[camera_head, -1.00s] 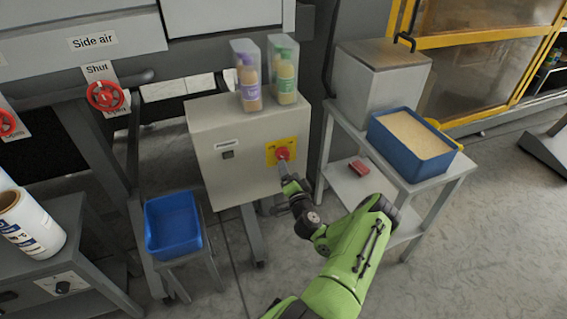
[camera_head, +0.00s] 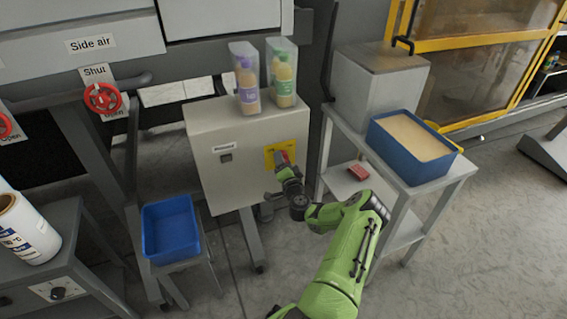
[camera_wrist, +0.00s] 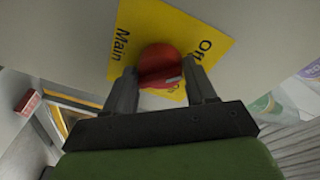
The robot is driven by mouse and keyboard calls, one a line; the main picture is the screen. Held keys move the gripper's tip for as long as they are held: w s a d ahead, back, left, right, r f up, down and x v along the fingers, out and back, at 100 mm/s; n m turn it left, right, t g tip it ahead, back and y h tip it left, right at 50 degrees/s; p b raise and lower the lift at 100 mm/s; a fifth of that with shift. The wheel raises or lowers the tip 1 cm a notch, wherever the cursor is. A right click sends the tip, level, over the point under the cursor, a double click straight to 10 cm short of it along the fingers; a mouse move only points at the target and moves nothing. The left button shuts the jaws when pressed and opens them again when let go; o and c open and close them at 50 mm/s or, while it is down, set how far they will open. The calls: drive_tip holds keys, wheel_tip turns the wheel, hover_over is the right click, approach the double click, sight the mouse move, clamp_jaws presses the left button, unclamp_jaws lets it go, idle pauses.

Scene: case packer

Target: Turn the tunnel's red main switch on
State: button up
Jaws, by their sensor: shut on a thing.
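The red main switch (camera_wrist: 157,62) is a round knob on a yellow plate (camera_wrist: 190,28) lettered Main, Off and On. A pale mark shows on the knob's lower right in the wrist view, on the side of the On lettering. My gripper (camera_wrist: 163,82) has one finger on each side of the knob and is shut on it. In the head view, the yellow plate (camera_head: 270,153) is on the front of a grey cabinet (camera_head: 205,165). My gripper (camera_head: 286,168) covers most of the red switch (camera_head: 283,157) there.
Two bottles in clear cases, purple (camera_head: 247,85) and green (camera_head: 284,78), stand on the cabinet. A blue tray (camera_head: 170,250) is at lower left. A trolley (camera_head: 440,185) with a filled blue bin (camera_head: 395,158) and a red block (camera_head: 357,172) stands close on the right.

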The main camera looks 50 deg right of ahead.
drive_tip(key=shift+r, duration=0.1)
drive_tip(key=m+y+p, duration=0.1)
drive_tip(key=m+p, duration=0.1)
drive_tip(key=m, duration=0.3)
drive_tip(key=m+y+p, duration=0.1)
drive_tip(key=m+p, duration=0.1)
drive_tip(key=m, duration=0.3)
drive_tip(key=m+y+p, duration=0.1)
drive_tip(key=m, duration=0.5)
drive_tip(key=shift+s+d+r+p, duration=0.1)
drive_tip(key=shift+d+r+p, duration=0.05)
drive_tip(key=shift+p, duration=0.25)
drive_tip(key=shift+m, duration=0.3)
idle(0.4)
drive_tip(key=o, duration=1)
